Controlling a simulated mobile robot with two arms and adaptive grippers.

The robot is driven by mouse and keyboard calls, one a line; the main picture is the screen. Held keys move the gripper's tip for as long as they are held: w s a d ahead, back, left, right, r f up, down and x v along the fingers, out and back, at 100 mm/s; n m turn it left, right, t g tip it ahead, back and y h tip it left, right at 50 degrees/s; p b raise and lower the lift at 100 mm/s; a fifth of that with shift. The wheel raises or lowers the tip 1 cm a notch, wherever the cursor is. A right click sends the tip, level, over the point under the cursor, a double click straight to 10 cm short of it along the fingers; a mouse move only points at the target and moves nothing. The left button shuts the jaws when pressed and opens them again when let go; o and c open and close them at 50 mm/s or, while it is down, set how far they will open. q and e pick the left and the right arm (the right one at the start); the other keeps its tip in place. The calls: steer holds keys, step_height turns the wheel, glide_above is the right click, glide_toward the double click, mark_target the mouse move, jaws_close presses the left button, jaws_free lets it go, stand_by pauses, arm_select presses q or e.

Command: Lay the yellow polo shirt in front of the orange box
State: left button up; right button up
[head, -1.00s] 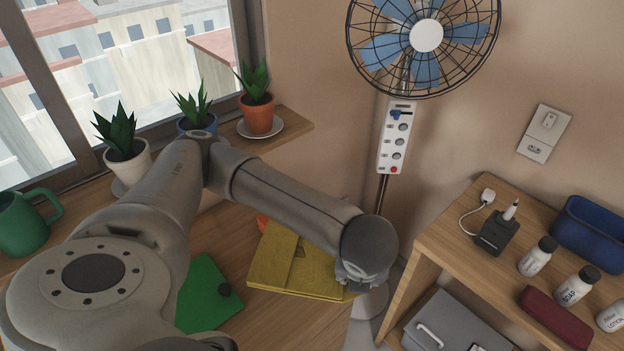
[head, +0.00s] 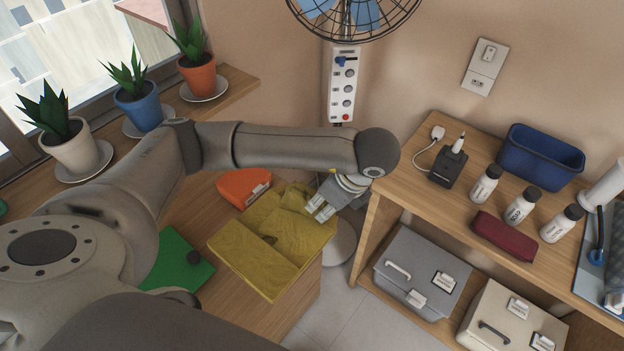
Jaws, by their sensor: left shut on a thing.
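The folded yellow polo shirt (head: 262,244) lies on the wooden desk near its right edge, just in front of the orange box (head: 243,187). Its upper right part is bunched up at my left gripper (head: 321,209). My left gripper comes in from the right side of the shirt and is shut on its fabric. The fingertips partly cover the pinched cloth. The orange box stands behind the shirt, and its lower side is close to the cloth. My right gripper is out of view.
Potted plants stand on the sill behind my left arm. A fan (head: 345,90) and a wooden shelf (head: 385,205) with bottles and boxes stand to the right.

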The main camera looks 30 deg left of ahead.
arm_select(q)
steer(key=w+a+f, duration=0.1)
steer(key=w+f, duration=0.1)
steer(key=w+a+f+p, duration=0.1)
steer(key=w+f, duration=0.1)
steer(key=w, duration=0.1)
steer(key=w+a+f, duration=0.1)
steer(key=w+f, duration=0.1)
steer(key=shift+w+a+f+p, duration=0.2)
steer(key=shift+w+a+p, duration=0.05)
steer(key=shift+a+p, duration=0.1)
steer(key=shift+w+a+f, duration=0.2)
steer(key=shift+w+f, duration=0.3)
steer(key=shift+f, duration=0.2)
steer(key=shift+f+p, duration=0.35)
steer(key=shift+p, duration=0.05)
step_height(320, 180, down, 2)
steer(key=shift+f+p, duration=0.1)
steer(key=shift+p, duration=0.25)
steer(key=shift+f, duration=0.2)
steer(key=o, duration=1.1)
steer(key=shift+r, duration=0.1)
